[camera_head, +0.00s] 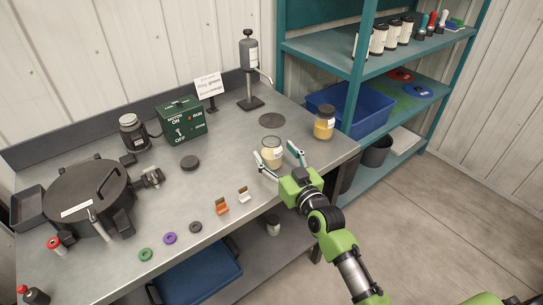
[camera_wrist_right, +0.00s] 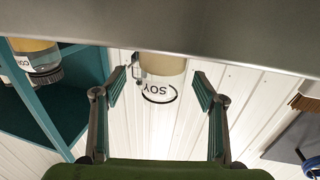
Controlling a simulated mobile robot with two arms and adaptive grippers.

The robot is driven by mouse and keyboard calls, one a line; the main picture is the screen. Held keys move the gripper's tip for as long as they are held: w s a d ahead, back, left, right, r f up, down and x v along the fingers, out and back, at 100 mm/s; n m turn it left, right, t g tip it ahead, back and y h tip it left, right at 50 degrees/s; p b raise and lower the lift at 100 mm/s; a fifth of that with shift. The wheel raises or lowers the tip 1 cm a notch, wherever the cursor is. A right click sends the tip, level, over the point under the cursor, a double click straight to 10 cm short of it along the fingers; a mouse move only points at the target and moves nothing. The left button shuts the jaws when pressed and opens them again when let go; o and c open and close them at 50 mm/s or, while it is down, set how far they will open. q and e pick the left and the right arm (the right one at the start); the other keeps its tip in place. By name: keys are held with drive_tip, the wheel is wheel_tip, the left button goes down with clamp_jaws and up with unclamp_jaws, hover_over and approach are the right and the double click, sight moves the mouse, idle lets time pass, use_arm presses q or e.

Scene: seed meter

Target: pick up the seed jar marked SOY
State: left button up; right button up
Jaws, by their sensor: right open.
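The SOY jar (camera_head: 271,153) is a clear jar with pale yellow contents, upright near the right end of the grey bench. In the right wrist view the SOY jar (camera_wrist_right: 160,82) appears upside down, its label readable, between my open fingers. My right gripper (camera_head: 276,157) is open, with one finger near the jar's left side and the other to its right. In the wrist view the right gripper (camera_wrist_right: 161,85) shows gaps between both fingers and the jar. My left gripper is not in view.
A second jar (camera_head: 324,123) with a dark lid and amber contents stands to the right, near the blue bin (camera_head: 362,112). A dark disc (camera_head: 272,120) lies behind the SOY jar. A pump stand (camera_head: 249,65) and green switch box (camera_head: 181,119) stand further left.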

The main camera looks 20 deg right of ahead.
drive_tip(key=shift+w+a, duration=0.15)
drive_tip(key=shift+w, duration=0.6)
drive_tip(key=shift+w+a, duration=0.15)
drive_tip(key=shift+w, duration=0.6)
drive_tip(key=c, duration=1.4)
drive_tip(key=shift+c, duration=0.2)
drive_tip(key=shift+r, duration=0.15)
